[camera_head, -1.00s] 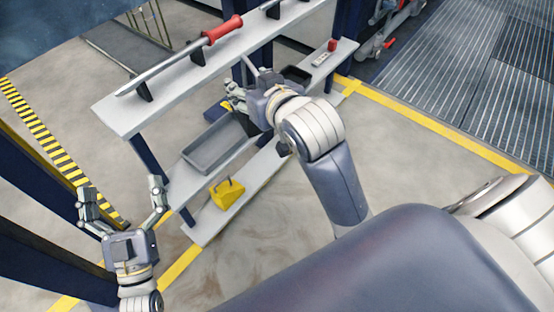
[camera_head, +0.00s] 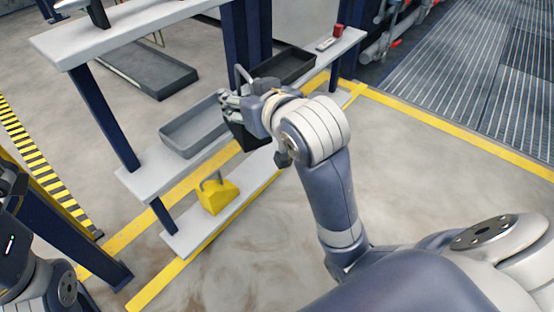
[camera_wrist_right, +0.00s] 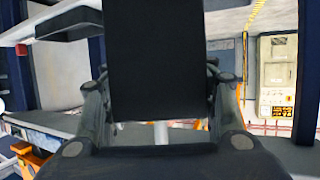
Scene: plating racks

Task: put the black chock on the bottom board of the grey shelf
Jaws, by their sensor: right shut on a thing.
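My right gripper (camera_head: 232,104) is shut on the black chock (camera_head: 249,139), which hangs partly hidden below the fingers. In the right wrist view the black chock (camera_wrist_right: 157,60) is a large dark block between the two fingers (camera_wrist_right: 158,105). The grey shelf has a top board (camera_head: 120,33), a middle board (camera_head: 147,180) and a low bottom board (camera_head: 187,240). The chock is held at the shelf's front side, right of the grey tray, higher than the bottom board. My left arm shows at the lower left edge; its fingers are out of view.
A yellow chock (camera_head: 218,196) with a handle stands on the bottom board. A grey tray (camera_head: 178,143) and a black tray (camera_head: 290,68) sit on the middle level, with a small red item (camera_head: 338,31) farther right. The bottom board right of the yellow chock looks clear. A dark blue post stands behind my gripper.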

